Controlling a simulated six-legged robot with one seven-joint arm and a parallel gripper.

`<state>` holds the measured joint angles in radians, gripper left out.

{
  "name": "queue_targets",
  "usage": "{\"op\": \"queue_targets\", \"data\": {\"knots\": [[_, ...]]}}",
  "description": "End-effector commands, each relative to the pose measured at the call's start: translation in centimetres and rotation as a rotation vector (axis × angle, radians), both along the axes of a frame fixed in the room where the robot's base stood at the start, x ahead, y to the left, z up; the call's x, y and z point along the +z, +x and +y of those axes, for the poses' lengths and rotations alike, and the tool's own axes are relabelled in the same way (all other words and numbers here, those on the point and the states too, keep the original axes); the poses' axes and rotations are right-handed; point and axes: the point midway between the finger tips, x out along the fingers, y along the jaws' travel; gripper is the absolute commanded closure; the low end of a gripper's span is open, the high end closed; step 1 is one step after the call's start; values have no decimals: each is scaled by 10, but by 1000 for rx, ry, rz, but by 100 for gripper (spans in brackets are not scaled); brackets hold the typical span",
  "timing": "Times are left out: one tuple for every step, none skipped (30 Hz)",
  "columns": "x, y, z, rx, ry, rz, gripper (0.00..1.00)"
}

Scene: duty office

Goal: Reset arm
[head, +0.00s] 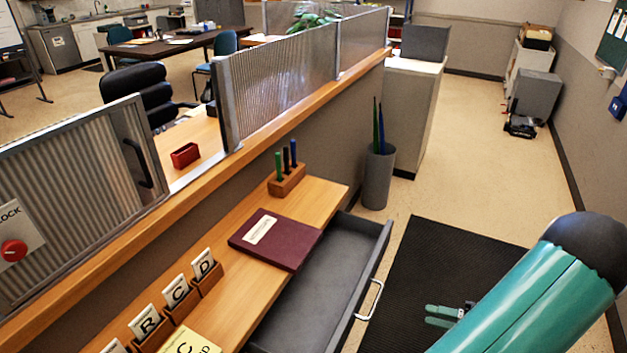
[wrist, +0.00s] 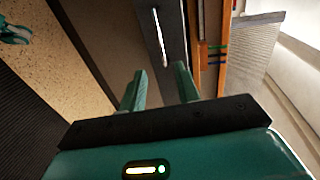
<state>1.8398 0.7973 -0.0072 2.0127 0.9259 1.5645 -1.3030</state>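My teal gripper (head: 428,315) shows at the lower right of the head view, partly hidden by my arm, above the dark floor mat and to the right of the open drawer. In the wrist view its two fingers (wrist: 160,72) stand apart with nothing between them. The grey drawer (head: 332,262) is pulled out from under the wooden counter and looks empty in the part I can see. Its pale handle (head: 371,300) is apart from my gripper. The handle also shows ahead of the fingers in the wrist view (wrist: 160,38).
On the counter (head: 235,285) lie a maroon folder (head: 270,240), a wooden pen block (head: 287,180) and lettered card holders (head: 178,298). A grey bin (head: 377,180) stands beyond the drawer. The black mat (head: 440,260) and the aisle floor (head: 475,150) look clear.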

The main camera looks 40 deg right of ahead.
Motion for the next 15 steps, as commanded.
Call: {"op": "queue_targets", "data": {"knots": [[0,0,0,0,0,0,68],[0,0,0,0,0,0,68],[0,1,0,2,0,1,68],[1,2,0,5,-1,3,68],[2,4,1,13,-1,8,68],[5,8,2,30,-2,18,68],[8,13,4,49,-3,31,68],[12,20,6,72,-6,46,68],[18,30,10,108,-10,73,68],[23,39,13,142,-15,96,68],[29,49,18,177,-19,122,68],[36,62,25,228,-29,163,68],[43,72,31,266,-38,193,68],[49,82,37,303,-49,225,68],[57,95,46,351,-65,268,68]]}}
